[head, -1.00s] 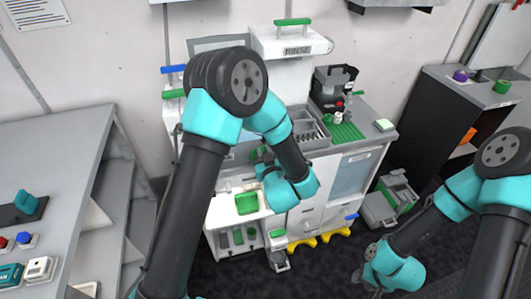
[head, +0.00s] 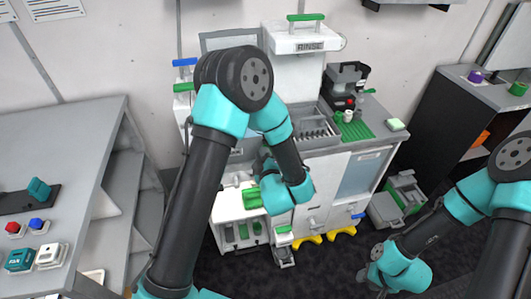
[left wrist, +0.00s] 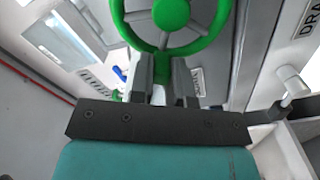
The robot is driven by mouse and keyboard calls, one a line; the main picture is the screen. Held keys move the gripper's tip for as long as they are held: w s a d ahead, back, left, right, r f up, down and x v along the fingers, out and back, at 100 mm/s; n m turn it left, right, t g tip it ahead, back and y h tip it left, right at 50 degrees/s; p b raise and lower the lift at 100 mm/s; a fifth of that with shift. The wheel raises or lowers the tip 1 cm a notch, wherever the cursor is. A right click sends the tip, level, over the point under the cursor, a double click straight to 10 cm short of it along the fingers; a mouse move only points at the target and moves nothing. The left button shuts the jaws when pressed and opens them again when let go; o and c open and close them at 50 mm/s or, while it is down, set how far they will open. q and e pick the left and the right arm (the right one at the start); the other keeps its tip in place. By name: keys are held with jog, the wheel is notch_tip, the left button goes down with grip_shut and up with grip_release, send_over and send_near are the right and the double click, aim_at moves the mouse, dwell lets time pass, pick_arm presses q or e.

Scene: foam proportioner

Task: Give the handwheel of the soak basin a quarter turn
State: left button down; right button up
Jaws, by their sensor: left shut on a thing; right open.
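The green handwheel (left wrist: 171,14) fills the top of the left wrist view, with a round hub, spokes and a rim. The lower part of its rim lies between the two dark fingers of my left gripper (left wrist: 161,72), which is shut on it. In the head view my left forearm and teal wrist cover most of the spot in front of the white soak station (head: 240,225), so I cannot make out the wheel there. My right gripper (head: 364,275) is low above the dark floor at the right, open, empty and far from the station.
A rinse unit (head: 305,38) with a green handle stands at the back. A dark machine (head: 346,88) and a green mat (head: 355,130) are on the counter. A grey bench (head: 70,140) is at the left and a dark cabinet (head: 455,125) at the right.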

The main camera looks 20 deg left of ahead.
pick_arm(q)
jog(key=n, duration=0.1)
jog(key=f+n, duration=0.1)
jog(key=n, duration=0.1)
jog(key=shift+s+a+f+n, duration=0.2)
jog(key=shift+n, duration=0.1)
jog(key=shift+f+n, duration=0.45)
jog(key=shift+n, duration=0.75)
jog(key=c, duration=1.1)
grip_release()
jog(key=shift+s, duration=0.1)
jog(key=v, duration=1.7)
jog(key=shift+d+f, duration=0.1)
jog(key=shift+d, duration=0.05)
